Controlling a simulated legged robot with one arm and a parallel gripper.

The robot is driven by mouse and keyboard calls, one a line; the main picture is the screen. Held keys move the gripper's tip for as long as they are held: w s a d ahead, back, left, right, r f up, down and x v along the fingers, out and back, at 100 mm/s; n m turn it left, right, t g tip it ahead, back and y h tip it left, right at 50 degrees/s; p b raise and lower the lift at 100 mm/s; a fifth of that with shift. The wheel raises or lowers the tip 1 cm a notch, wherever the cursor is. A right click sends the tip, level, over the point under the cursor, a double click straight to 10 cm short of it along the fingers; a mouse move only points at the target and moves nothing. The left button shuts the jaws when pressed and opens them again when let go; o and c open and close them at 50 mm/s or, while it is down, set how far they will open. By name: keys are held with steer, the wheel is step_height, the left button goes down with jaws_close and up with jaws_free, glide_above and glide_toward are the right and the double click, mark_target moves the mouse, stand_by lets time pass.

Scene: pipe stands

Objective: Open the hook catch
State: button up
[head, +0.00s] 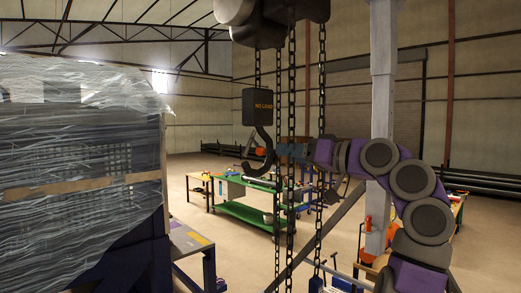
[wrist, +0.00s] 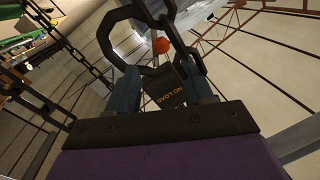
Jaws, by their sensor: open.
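A dark hook (head: 266,160) hangs below a black block (head: 257,106) marked NO LOAD. An orange piece (head: 260,152), which looks like part of the catch, sits at the hook's mouth. My gripper (head: 283,151) is just right of the hook, reaching toward it. In the wrist view my gripper (wrist: 161,72) is open, its two blue-grey fingers apart. The orange piece (wrist: 161,46) shows between and beyond the fingertips. I cannot tell whether a finger touches the hook.
Several chains (head: 290,90) hang from the hoist (head: 270,20), close to my gripper and arm. A grey post (head: 383,70) stands behind my arm. A wrapped load (head: 80,150) fills the left. A green workbench (head: 250,207) stands behind on open floor.

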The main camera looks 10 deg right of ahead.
mark_target(260, 151)
steer(key=p+x, duration=0.1)
steer(key=x, duration=0.8)
steer(key=shift+w+a, duration=0.2)
steer(key=shift+a, duration=0.1)
jaws_close()
